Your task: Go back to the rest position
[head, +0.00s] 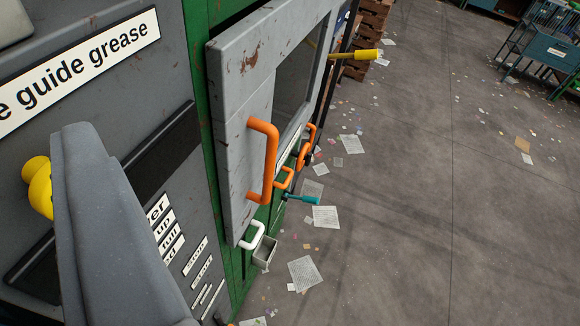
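A smooth dark grey part (120,240) of my own arm end rises from the lower left edge, in front of the machine panel. I see no two separate fingertips on it, so whether my gripper is open or shut does not show. I see nothing held. The grey metal door (245,110) of a green cabinet is right of it, with an orange handle (264,160). The door stands out at an angle from the green frame. A gap shows between my grey part and the door.
The machine panel (60,50) with a "guide grease" label fills the left. A yellow knob (38,185) sits behind my grey part. A yellow-handled lever (366,54), teal handle (304,199) and white handle (252,236) stick out. Paper litters the otherwise open floor (440,200); a blue crate (548,50) stands far right.

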